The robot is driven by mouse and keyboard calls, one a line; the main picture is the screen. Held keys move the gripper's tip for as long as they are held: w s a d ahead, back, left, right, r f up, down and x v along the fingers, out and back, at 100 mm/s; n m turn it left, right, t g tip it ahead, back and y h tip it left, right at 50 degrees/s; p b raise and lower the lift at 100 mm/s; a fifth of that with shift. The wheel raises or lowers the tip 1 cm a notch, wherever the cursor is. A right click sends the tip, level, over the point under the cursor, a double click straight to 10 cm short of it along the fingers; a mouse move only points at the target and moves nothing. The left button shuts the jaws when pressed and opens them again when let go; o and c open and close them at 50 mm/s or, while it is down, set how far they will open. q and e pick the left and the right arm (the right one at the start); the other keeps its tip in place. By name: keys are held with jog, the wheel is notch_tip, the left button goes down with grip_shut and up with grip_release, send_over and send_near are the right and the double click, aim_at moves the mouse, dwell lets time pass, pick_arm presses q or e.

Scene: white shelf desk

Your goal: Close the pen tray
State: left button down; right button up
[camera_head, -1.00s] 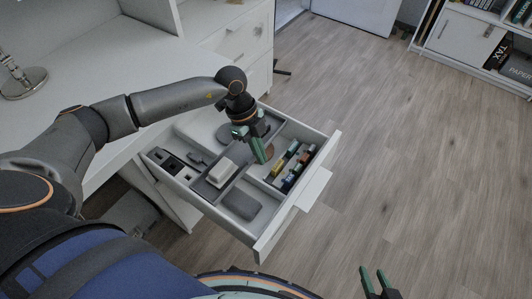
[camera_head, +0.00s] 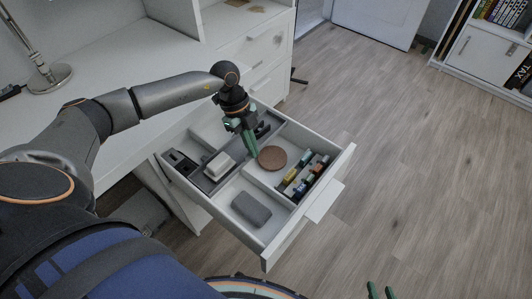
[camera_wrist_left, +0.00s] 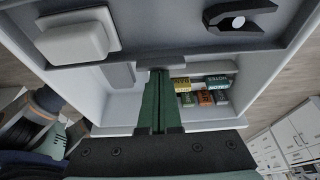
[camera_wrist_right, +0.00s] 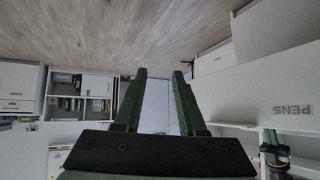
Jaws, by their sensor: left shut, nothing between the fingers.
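The white drawer (camera_head: 283,243) is pulled out from the desk. A grey sliding tray (camera_head: 203,180) lies across its rear part and holds a white block (camera_head: 218,166) and dark items. My left gripper (camera_head: 252,152) is shut and empty, pointing down into the drawer at the tray's front side. In the left wrist view its fingers (camera_wrist_left: 158,85) meet the tray's wall (camera_wrist_left: 150,62) or stand very close to it; the exact contact is hidden. My right gripper (camera_head: 381,291) is open and empty over the floor, right of the drawer; its spread fingers show in the right wrist view (camera_wrist_right: 158,100).
Before the tray, the drawer holds a brown round disc (camera_head: 272,158), a grey block (camera_head: 251,209) and several small coloured boxes (camera_head: 304,177). The word PENS (camera_wrist_right: 292,109) shows on a white face. A lamp base (camera_head: 48,78) stands on the desk. The floor at right is clear.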

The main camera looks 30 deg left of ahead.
pick_arm(q)
send_near(230, 143)
jog(key=x, duration=0.3)
jog(key=b+x, duration=0.1)
jog(key=x, duration=0.1)
jog(key=shift+w+a+f, duration=0.15)
jog(key=shift+a, duration=0.1)
jog(key=shift+w+a, duration=0.15)
jog(key=shift+a, duration=0.8)
pick_arm(e)
jog(key=shift+w+d+r+t, duration=0.1)
jog(key=shift+w+r+t, duration=0.8)
jog(key=shift+w, duration=0.3)
jog(key=shift+s+d, duration=0.1)
jog(key=shift+s, duration=0.05)
